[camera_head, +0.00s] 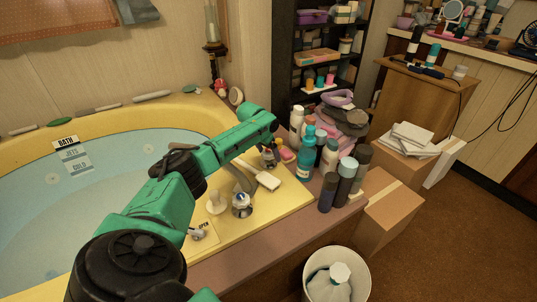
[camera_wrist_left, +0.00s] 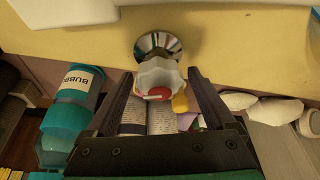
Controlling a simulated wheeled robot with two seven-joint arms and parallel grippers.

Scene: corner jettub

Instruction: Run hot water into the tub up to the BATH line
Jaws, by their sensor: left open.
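The corner tub has a yellow rim (camera_head: 115,118) and a pale blue inside; I cannot clearly tell its water level. The BATH label (camera_head: 66,142) is on the far inner wall, above two paler labels. My left arm reaches over the near deck, with its gripper (camera_head: 268,152) at a tap knob. In the left wrist view, the open fingers (camera_wrist_left: 160,78) stand on either side of this faceted clear knob (camera_wrist_left: 156,80) with a red cap and chrome base. Contact is unclear. My right gripper is out of view.
A teal bottle (camera_head: 305,155) and several other bottles crowd the ledge just beyond the gripper. An OPEN-marked lever (camera_head: 198,234) is on the near deck. A white bin (camera_head: 337,272) and a cardboard box (camera_head: 390,210) stand on the floor.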

